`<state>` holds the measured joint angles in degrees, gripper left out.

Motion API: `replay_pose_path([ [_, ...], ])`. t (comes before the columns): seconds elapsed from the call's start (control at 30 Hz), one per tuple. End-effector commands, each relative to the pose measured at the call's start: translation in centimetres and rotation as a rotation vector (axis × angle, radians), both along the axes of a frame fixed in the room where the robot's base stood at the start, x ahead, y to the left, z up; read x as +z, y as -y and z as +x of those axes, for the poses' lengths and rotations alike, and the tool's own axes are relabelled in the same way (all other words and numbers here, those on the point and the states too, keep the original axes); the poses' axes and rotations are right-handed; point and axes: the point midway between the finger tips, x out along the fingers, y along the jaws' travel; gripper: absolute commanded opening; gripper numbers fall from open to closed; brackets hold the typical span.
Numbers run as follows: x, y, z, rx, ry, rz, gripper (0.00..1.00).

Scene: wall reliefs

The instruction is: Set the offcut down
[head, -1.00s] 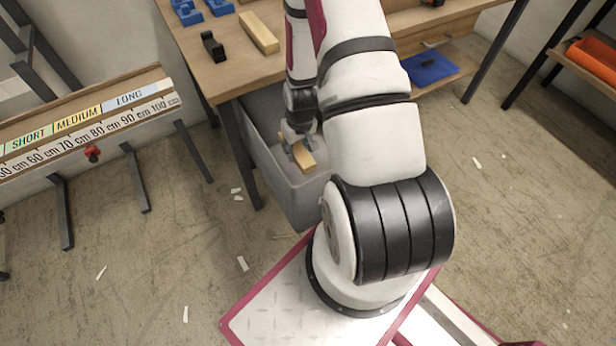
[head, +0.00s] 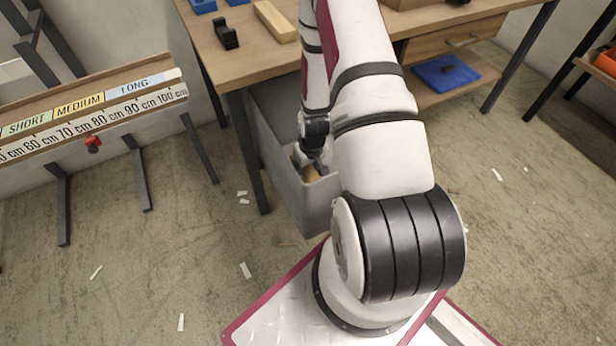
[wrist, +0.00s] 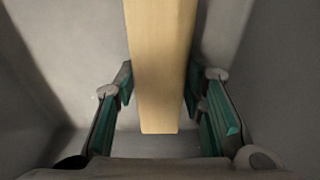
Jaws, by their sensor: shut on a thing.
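The offcut, a light wooden block (wrist: 160,65), fills the middle of the wrist view, between the green-padded fingers of my gripper (wrist: 160,88). My gripper is shut on it. In the head view my gripper (head: 316,168) reaches down inside a grey bin (head: 321,208), close to its near wall. Only a small tan bit of the offcut (head: 310,175) shows there; my gripper and arm hide the rest. Grey bin walls surround the offcut in the wrist view. I cannot tell whether the offcut touches the bin floor.
A wooden workbench (head: 250,62) stands behind the bin, with a wooden block (head: 275,21) and a black part (head: 226,35) on top. A marked length rack (head: 95,112) is at the left. A blue tray (head: 446,71) sits on the bench's lower shelf. Pale scraps lie on the floor.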

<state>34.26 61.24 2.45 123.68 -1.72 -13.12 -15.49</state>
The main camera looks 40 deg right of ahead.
Motion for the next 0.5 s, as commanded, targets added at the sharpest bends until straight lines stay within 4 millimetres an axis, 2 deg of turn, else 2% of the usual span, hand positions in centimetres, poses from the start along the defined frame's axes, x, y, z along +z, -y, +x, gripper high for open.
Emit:
replay_pose_path([
  [0.23,-3.3,0.0,0.0,-0.001,-0.001,0.0,0.07],
  [0.5,-3.4,0.0,0.0,0.0,0.0,0.0,0.07],
])
